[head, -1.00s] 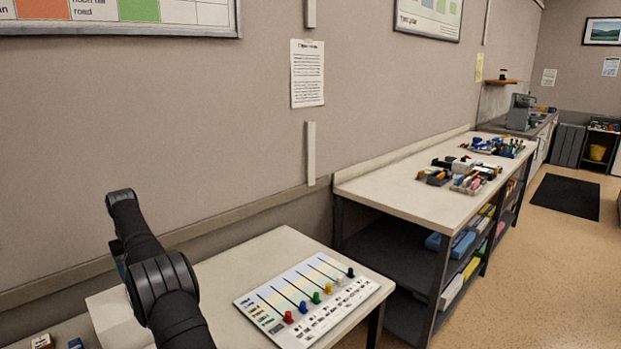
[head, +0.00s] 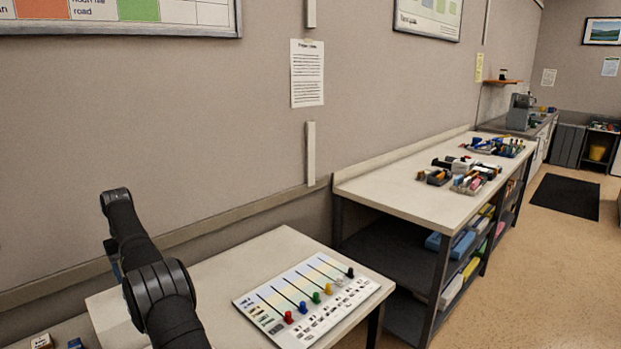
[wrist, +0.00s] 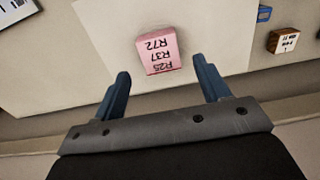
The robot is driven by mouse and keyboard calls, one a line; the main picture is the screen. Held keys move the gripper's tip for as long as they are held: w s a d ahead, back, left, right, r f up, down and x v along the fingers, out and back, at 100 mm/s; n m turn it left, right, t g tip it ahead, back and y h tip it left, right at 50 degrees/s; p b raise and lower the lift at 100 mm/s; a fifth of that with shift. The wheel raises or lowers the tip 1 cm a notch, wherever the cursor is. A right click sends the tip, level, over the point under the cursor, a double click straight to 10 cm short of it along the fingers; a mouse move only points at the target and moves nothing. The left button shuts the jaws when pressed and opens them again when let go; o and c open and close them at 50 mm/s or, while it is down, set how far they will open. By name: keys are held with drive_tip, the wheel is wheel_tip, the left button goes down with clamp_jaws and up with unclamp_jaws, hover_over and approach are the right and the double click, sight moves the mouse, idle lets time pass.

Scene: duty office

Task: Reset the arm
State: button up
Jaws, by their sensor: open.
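My gripper (wrist: 163,90) shows in the wrist view with its two blue fingers spread apart and nothing between them. A pink block with printed labels "R25 R37 R72" (wrist: 158,52) lies on a pale surface (wrist: 105,85) just beyond the fingertips, apart from them. In the head view my dark arm rises at the lower left, and the gripper's jaws are hidden behind it.
A board with coloured slider knobs (head: 270,318) lies on the near table (head: 235,265). A longer bench (head: 400,190) with trays of small items stands to the right. A small wooden block (wrist: 283,41) and a blue item (wrist: 264,14) lie at the wrist view's right.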

wheel_tip(320, 180, up, 2)
drive_tip(key=shift+r, duration=0.15)
wheel_tip(320, 180, down, 8)
drive_tip(key=shift+f, duration=0.1)
wheel_tip(320, 180, up, 5)
drive_tip(key=shift+w+d+r, duration=0.1)
drive_tip(key=shift+d, duration=0.05)
drive_tip(key=w+d+r, duration=0.2)
drive_tip(key=d+r, duration=0.5)
drive_tip(key=d, duration=0.5)
drive_tip(key=s+a+f, duration=0.3)
drive_tip(key=s+a, duration=0.5)
drive_tip(key=s, duration=0.2)
drive_tip(key=s+a+f, duration=0.3)
drive_tip(key=s+a, duration=0.5)
drive_tip(key=s, duration=0.2)
drive_tip(key=s+a+f, duration=0.2)
drive_tip(key=s+f, duration=0.1)
drive_tip(key=s, duration=1)
drive_tip(key=s+a+f, duration=0.2)
drive_tip(key=s+f, duration=0.2)
drive_tip(key=s, duration=1)
drive_tip(key=s+a+f, duration=0.1)
drive_tip(key=s+a, duration=0.1)
drive_tip(key=s+a+f, duration=0.1)
drive_tip(key=s+f, duration=0.1)
drive_tip(key=s+a+f, duration=0.1)
drive_tip(key=s+a, duration=0.1)
drive_tip(key=shift+a+f, duration=0.3)
drive_tip(key=shift+f, duration=0.05)
